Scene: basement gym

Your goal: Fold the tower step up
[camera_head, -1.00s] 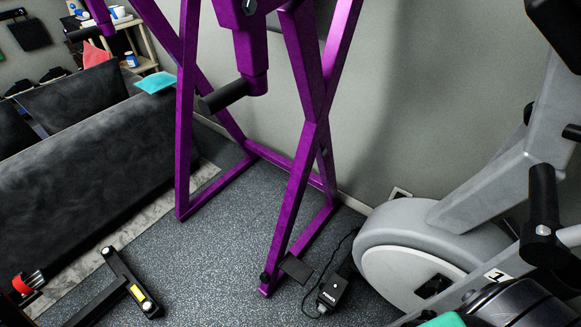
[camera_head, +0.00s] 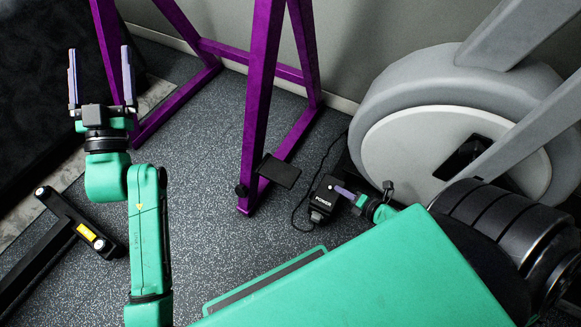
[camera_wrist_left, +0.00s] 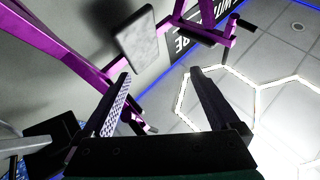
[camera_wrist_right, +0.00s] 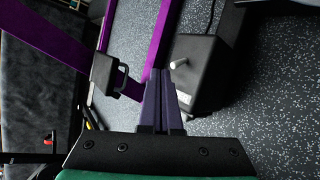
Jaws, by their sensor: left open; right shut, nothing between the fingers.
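The purple tower (camera_head: 262,90) stands on the speckled floor by the wall. Its step (camera_head: 279,170), a small flat black plate, sticks out to the right from the foot of the front post. In the right wrist view a dark piece (camera_wrist_right: 105,74) at the purple post looks like this step. My right gripper (camera_head: 344,192) is shut and empty, low over the power box, to the right of the step and apart from it. My left gripper (camera_head: 99,58) is open and empty, raised at the upper left, away from the step.
A black power box (camera_head: 322,198) with a cable sits just right of the step; it also shows in the right wrist view (camera_wrist_right: 203,70). A grey exercise machine (camera_head: 440,140) fills the right. A black bar with a yellow label (camera_head: 85,233) lies at the left. Floor between is clear.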

